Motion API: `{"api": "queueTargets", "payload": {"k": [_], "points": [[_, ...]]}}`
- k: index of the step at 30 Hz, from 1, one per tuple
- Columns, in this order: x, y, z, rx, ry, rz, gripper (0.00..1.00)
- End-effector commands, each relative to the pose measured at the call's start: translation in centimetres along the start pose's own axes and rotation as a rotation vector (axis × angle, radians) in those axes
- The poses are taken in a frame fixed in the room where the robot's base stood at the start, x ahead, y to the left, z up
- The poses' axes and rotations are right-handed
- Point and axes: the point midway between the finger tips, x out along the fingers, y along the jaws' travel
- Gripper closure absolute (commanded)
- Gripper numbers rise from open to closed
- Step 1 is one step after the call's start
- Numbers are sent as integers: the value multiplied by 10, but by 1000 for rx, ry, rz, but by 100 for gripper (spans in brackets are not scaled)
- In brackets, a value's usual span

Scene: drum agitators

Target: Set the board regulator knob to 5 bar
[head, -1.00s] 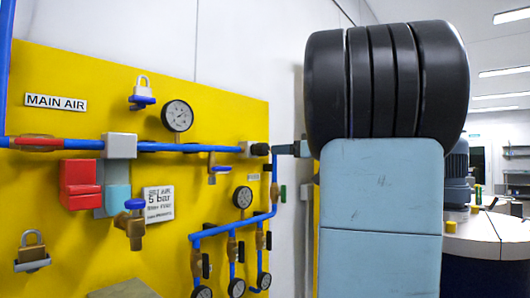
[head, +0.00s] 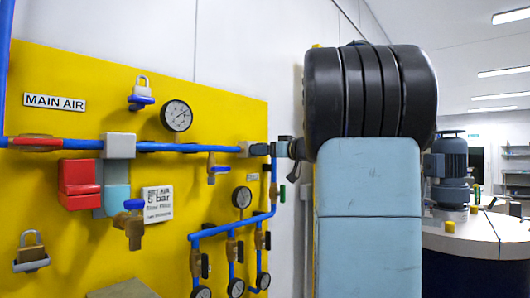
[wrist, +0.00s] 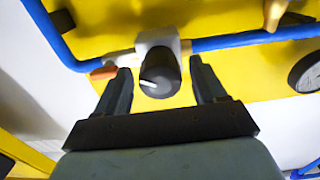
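The black regulator knob (wrist: 160,75) with a white mark sits on a pale fitting in the wrist view. My gripper (wrist: 161,80) is open, with one finger on each side of the knob and gaps showing; contact is not visible. In the head view the knob (head: 259,149) is small at the right end of the upper blue pipe, and my gripper (head: 282,148) reaches it from the right. A round gauge (head: 176,116) is on the board above that pipe; its reading is too small to tell. A sign (head: 158,204) reads "5 bar".
The yellow board (head: 90,225) carries blue pipes, valves, padlocks and several small gauges. A blue-handled valve (head: 218,168) hangs close to the left of the knob. My arm blocks the middle right of the head view. A motor (head: 449,170) stands behind it.

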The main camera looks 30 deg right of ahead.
Motion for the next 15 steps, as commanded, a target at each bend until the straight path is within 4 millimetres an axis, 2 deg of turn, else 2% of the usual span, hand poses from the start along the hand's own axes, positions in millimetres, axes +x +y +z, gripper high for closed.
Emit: {"api": "queueTargets", "payload": {"k": [2, 15], "points": [[0, 0, 0, 0, 0, 0, 38], [0, 0, 0, 0, 0, 0, 80]]}}
